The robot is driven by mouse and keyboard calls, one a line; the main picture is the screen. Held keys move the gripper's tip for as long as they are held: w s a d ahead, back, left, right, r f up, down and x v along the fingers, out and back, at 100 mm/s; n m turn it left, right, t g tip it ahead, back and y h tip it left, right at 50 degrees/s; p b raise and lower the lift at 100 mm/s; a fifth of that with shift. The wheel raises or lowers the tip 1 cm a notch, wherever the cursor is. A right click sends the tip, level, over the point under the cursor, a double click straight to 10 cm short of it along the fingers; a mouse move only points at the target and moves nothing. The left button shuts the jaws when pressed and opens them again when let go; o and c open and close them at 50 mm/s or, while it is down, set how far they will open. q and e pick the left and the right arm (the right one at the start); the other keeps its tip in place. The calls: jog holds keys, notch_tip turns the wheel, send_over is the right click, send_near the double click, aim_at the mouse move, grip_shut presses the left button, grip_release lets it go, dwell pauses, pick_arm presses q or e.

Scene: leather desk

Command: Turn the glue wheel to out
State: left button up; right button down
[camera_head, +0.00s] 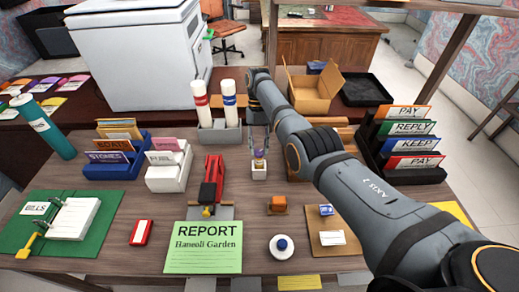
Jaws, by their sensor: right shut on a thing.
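A small upright piece with a purple middle (259,156) and a white base (259,172) stands near the centre of the desk; it looks like the glue stick. My right gripper (259,150) points down over it, with its fingers on either side of its upper part, shut on it. The wheel and any "out" mark are too small to make out. My left gripper is not in view.
Two white tubes with red (201,101) and blue (229,101) labels stand in a grey holder left of my gripper. A red stapler-like tool (211,180) stands behind the green report sheet (204,247).

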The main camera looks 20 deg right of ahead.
jog(key=shift+n, duration=0.6)
jog(key=shift+h+b, duration=0.3)
jog(key=c, duration=1)
grip_release()
